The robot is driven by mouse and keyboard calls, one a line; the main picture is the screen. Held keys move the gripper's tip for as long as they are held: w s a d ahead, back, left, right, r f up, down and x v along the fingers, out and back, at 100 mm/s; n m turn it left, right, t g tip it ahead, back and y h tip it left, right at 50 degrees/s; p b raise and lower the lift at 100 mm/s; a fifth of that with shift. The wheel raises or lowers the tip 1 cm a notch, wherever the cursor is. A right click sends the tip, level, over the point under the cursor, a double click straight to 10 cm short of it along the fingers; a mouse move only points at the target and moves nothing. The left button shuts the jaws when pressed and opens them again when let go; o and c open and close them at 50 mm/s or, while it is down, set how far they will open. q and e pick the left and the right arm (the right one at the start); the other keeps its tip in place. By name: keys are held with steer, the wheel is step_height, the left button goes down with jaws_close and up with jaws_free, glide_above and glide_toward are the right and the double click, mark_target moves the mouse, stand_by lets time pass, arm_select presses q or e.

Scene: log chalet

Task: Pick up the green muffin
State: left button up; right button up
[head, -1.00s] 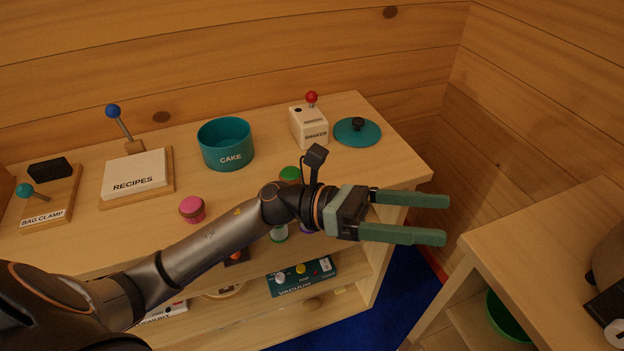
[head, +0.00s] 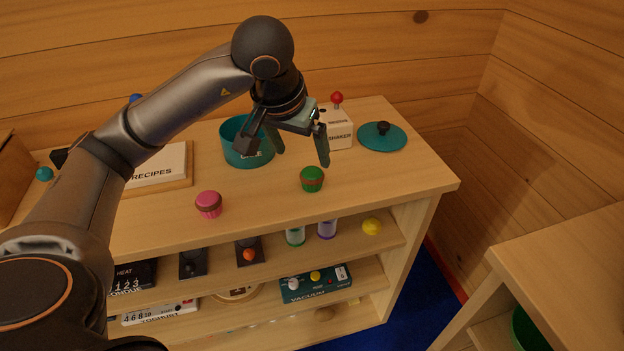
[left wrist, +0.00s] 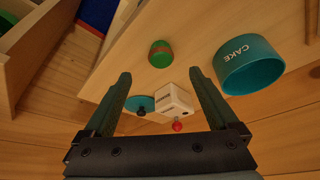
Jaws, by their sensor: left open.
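My right gripper is not in view.
A white shaker (head: 340,132) with a red knob and a teal lid (head: 381,137) are at the back right. A pink muffin (head: 209,204) is to the left. The counter right of the green muffin is clear.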

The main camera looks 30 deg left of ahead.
mark_target(310, 173)
arm_select(q)
steer(key=x, duration=0.5)
steer(key=shift+s, duration=0.1)
steer(key=shift+w+x, duration=0.15)
steer(key=shift+x, duration=1.15)
steer(key=shift+w+x, duration=0.15)
steer(key=shift+x, duration=1.2)
steer(key=shift+a+r, duration=0.1)
steer(key=shift+r, duration=0.05)
steer(key=c, duration=1.4)
